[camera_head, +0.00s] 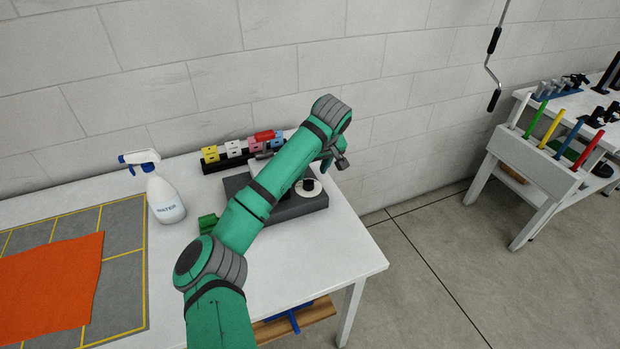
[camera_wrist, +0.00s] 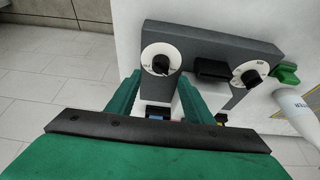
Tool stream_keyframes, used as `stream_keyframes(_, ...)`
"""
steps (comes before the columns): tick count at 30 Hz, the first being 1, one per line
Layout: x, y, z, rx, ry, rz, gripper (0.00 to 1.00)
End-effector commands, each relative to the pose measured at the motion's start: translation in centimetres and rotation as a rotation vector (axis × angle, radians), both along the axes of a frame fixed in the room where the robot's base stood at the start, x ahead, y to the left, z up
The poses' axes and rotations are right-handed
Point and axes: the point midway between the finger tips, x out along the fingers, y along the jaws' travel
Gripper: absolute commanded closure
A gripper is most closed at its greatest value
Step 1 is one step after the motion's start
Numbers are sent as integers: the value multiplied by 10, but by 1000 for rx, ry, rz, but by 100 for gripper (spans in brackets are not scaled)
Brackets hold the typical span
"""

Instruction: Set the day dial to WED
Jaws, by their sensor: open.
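A dark grey panel (camera_wrist: 200,44) on the white table carries two white round dials with black knobs. One dial (camera_wrist: 160,59) is at the left in the wrist view and the other dial (camera_wrist: 250,76) is at the right. The markings are too small to read, so I cannot tell which is the day dial. In the head view one dial (camera_head: 308,188) shows; my arm hides much of the panel. My gripper (camera_wrist: 160,78) is open and empty, its two green fingers pointing toward the left dial in the wrist view. I cannot tell whether they touch anything.
A black block (camera_wrist: 213,70) sits between the dials. A green part (camera_head: 207,223) and a white spray bottle (camera_head: 165,198) are left of the panel in the head view. A row of coloured blocks (camera_head: 233,148) stands behind. The table's right front is clear.

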Motion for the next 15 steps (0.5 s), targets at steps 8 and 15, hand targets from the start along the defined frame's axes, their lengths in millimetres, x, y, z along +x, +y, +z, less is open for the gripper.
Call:
stream_keyframes(8, 16, 8, -43, 2, 1, 2, 53)
stream_keyframes(15, 24, -1, -61, 0, -1, -13, 53)
